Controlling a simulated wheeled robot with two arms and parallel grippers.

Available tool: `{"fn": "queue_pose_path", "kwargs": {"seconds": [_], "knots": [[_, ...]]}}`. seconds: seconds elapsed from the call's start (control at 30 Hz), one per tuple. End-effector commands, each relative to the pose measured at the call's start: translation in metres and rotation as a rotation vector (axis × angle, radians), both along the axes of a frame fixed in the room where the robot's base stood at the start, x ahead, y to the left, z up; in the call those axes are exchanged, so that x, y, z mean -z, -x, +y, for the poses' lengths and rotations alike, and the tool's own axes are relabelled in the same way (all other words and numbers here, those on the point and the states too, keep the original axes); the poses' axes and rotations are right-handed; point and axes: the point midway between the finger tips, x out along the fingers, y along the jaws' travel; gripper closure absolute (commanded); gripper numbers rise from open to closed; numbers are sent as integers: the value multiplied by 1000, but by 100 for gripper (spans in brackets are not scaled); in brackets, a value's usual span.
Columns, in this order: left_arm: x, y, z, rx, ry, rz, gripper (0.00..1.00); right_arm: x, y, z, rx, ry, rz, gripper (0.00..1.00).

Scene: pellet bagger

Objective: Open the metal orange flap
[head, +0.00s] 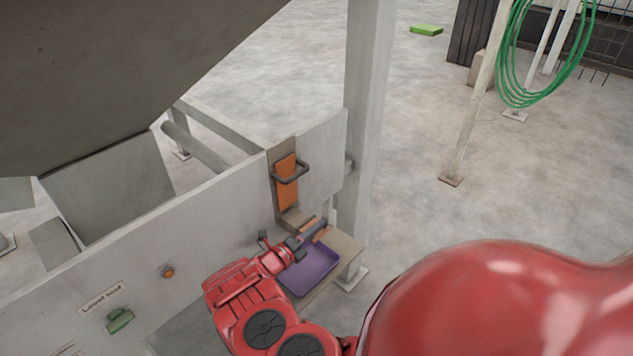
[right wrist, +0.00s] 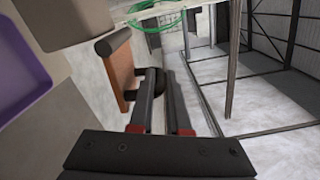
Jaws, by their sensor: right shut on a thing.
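A small orange flap (head: 309,227) shows at the mouth of the brown chute low on the grey machine, partly hidden by my right gripper. In the right wrist view the flap (right wrist: 119,66) hangs tilted below a dark rounded hinge edge, with a dark handle (right wrist: 155,80) on its side facing me. My right gripper (head: 318,231) is at this handle. Its fingers (right wrist: 163,85) are shut on the handle, and the fingertips partly hide the grip. A second, upright orange plate (head: 287,190) with a dark loop handle is higher on the chute. My left gripper is not in view.
A purple tray (head: 312,270) sits on a shelf under the chute, close below my right gripper. A grey post (head: 364,120) stands just behind. A green button (head: 120,321) and an orange knob (head: 168,271) are on the panel.

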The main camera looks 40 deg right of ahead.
Motion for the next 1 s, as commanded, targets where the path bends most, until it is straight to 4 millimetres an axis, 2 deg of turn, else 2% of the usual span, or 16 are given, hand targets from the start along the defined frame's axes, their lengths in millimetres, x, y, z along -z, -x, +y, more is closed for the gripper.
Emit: {"fn": "queue_pose_path", "kwargs": {"seconds": [0.5, 0.53, 0.6, 0.87, 1.0], "knots": [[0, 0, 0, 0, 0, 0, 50, -2, -1, 0, -1, 3, 20, 100], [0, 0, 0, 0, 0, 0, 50, -2, -1, 0, -1, 2, 20, 83], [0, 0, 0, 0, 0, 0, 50, -2, -1, 0, -1, 2, 20, 73], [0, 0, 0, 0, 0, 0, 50, -1, -1, 0, -1, 2, 20, 73], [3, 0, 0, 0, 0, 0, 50, 1, -1, 8, -2, 0, 20, 73]]}}
